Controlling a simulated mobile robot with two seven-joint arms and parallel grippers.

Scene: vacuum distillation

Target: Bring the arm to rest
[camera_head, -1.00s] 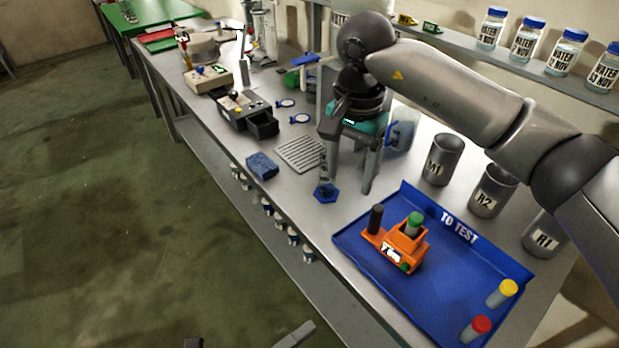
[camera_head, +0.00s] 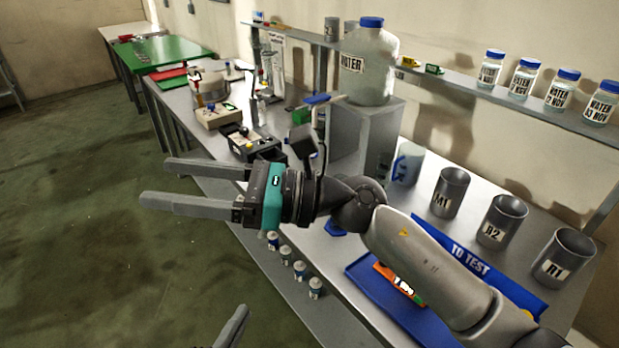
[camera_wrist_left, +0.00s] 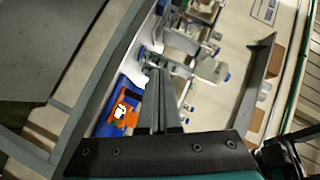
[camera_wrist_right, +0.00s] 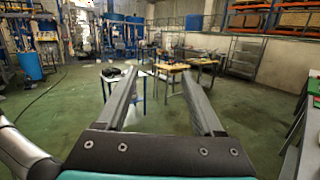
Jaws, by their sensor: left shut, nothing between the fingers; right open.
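My right arm (camera_head: 425,258) reaches in from the lower right of the head view, above the blue tray. My right gripper (camera_head: 152,184) is open and empty, its fingers pointing left past the bench edge over the green floor. The right wrist view shows its parted fingers with nothing between them (camera_wrist_right: 160,92). My left gripper (camera_head: 234,326) shows only as a grey fingertip at the bottom edge of the head view. In the left wrist view its fingers (camera_wrist_left: 155,75) are together, with nothing held; the bench lies beyond them.
A large water jar (camera_head: 368,62) stands behind. The floor at left is clear.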

